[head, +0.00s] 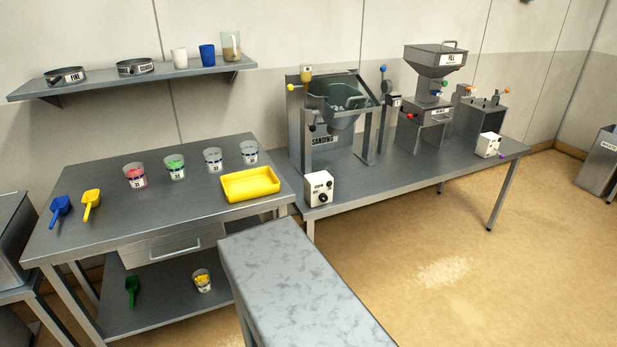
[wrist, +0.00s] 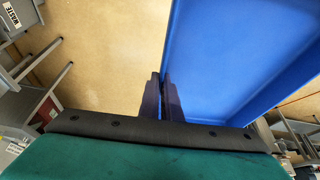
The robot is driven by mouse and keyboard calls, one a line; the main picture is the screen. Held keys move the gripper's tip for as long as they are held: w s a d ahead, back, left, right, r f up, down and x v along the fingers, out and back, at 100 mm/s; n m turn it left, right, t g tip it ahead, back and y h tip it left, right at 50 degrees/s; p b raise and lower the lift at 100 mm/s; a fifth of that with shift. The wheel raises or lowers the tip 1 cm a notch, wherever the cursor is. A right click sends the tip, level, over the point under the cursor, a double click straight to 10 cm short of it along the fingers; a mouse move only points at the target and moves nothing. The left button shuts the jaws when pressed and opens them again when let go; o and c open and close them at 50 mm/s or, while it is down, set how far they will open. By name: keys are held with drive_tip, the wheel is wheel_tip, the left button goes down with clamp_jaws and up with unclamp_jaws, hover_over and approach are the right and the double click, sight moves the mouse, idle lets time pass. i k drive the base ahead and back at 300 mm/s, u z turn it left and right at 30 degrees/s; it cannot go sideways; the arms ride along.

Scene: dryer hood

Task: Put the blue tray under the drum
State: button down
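In the wrist view the blue tray (wrist: 235,60) fills the upper right, close to the camera. My gripper (wrist: 163,78) has its two dark fingers close together at the tray's left edge, with the rim apparently pinched between them. The rest of the tray runs out of that picture. Neither my gripper nor the blue tray shows in the head view. The grey drum (head: 345,103) is held in an upright frame on the right-hand bench, at a station with a "SANDING" label.
A yellow tray (head: 250,184) and several cups stand on the left table (head: 90,225). A control box (head: 319,188) stands at the right-hand bench's (head: 400,172) front left corner. A grey-topped surface (head: 300,285) juts into the foreground. Open floor (head: 480,260) lies to the right.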

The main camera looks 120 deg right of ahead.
sight(347, 175)
drive_tip(key=u, duration=0.1)
drive_tip(key=k, duration=2.85)
drive_tip(key=z, duration=1.45)
